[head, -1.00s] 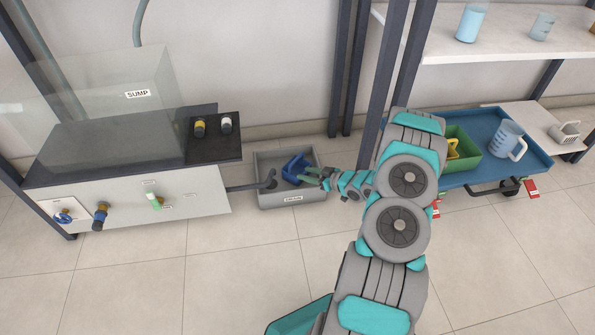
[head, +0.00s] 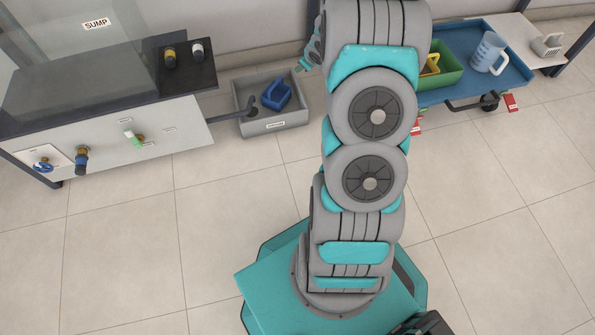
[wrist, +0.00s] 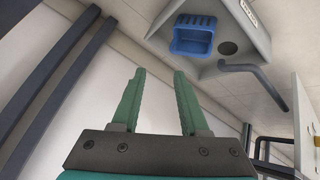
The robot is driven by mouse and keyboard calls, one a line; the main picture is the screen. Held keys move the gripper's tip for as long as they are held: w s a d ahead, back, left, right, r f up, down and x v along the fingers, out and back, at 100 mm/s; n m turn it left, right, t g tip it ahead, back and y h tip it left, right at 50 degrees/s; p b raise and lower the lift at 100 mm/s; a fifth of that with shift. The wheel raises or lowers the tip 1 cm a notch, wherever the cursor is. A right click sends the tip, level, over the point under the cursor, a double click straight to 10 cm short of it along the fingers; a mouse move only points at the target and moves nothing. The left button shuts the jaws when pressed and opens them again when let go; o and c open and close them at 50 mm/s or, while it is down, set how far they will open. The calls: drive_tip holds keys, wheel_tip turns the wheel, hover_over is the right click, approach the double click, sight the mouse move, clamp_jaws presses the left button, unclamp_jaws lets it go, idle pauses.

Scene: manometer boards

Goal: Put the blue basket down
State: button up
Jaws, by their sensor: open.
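The blue basket (head: 276,94) sits inside the grey drain tray (head: 272,129) on the floor, apart from my gripper. It also shows in the wrist view (wrist: 193,38), with its open inside facing the camera. My gripper (wrist: 158,75) is open, and nothing is between its two green fingers. In the head view only a small part of my gripper (head: 303,66) shows at the left edge of my arm, above and to the right of the tray; the rest is hidden by the arm.
A bent dark pipe (head: 237,112) reaches from the sump bench (head: 110,130) into the tray. To the right stands a blue cart (head: 465,85) carrying a green bin (head: 440,73) and a clear jug (head: 488,53). The tiled floor in front is clear.

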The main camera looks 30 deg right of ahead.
drive_tip(key=s+a+r+m+g+h, duration=0.1)
drive_tip(key=s+a+r+g, duration=0.1)
drive_tip(key=s+a+r, duration=0.35)
drive_tip(key=s+a+r+m+g+h, duration=0.1)
drive_tip(key=s+a+r+m+g, duration=0.15)
drive_tip(key=s+r, duration=0.5)
drive_tip(key=s+a+r+g+y, duration=0.1)
drive_tip(key=s+a+r, duration=0.1)
drive_tip(key=s+a, duration=0.4)
drive_tip(key=s+a+r+g+y, duration=0.1)
drive_tip(key=s+a+r+g, duration=0.1)
drive_tip(key=s+a, duration=0.5)
drive_tip(key=s+a+r+g+y, duration=0.1)
drive_tip(key=s+a, duration=0.6)
drive_tip(key=s, duration=0.9)
drive_tip(key=shift+r+g, duration=0.55)
drive_tip(key=shift+r, duration=0.4)
drive_tip(key=shift+w+r, duration=0.1)
wheel_tip(320, 180, up, 10)
drive_tip(key=p, duration=0.9)
drive_tip(key=shift+f+p, duration=0.2)
drive_tip(key=shift+p, duration=0.2)
